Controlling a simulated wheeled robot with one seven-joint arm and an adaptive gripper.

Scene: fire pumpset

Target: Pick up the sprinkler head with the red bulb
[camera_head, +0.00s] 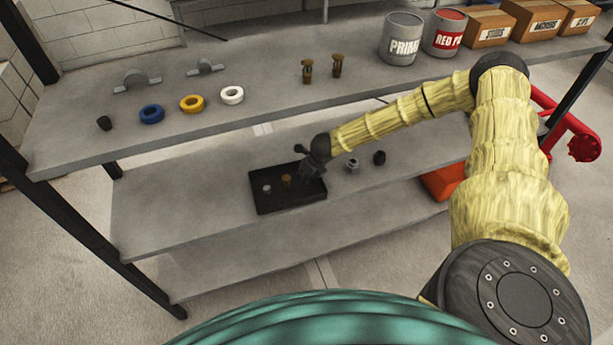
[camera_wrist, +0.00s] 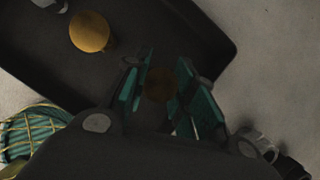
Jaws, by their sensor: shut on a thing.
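My gripper (camera_head: 312,178) is low over the right part of a black tray (camera_head: 262,205) on the middle shelf. In the wrist view my gripper (camera_wrist: 165,88) has its teal pads shut on a dark brown, round-topped part (camera_wrist: 160,84). Its bulb is hidden, so I cannot tell its colour. A brass round-topped part (camera_head: 287,180) stands in the tray left of my gripper; it also shows in the wrist view (camera_wrist: 89,32). Two brass sprinkler heads, one on the left (camera_head: 307,70) and one on the right (camera_head: 337,66), stand on the upper shelf; their bulb colours are too small to tell.
A grey metal part (camera_head: 267,188) is also in the tray. A grey fitting (camera_head: 352,165) and a black one (camera_head: 379,157) stand right of it. The upper shelf (camera_head: 240,120) overhangs behind, with coloured rings, paint cans (camera_head: 401,38) and boxes. The shelf left of the tray is clear.

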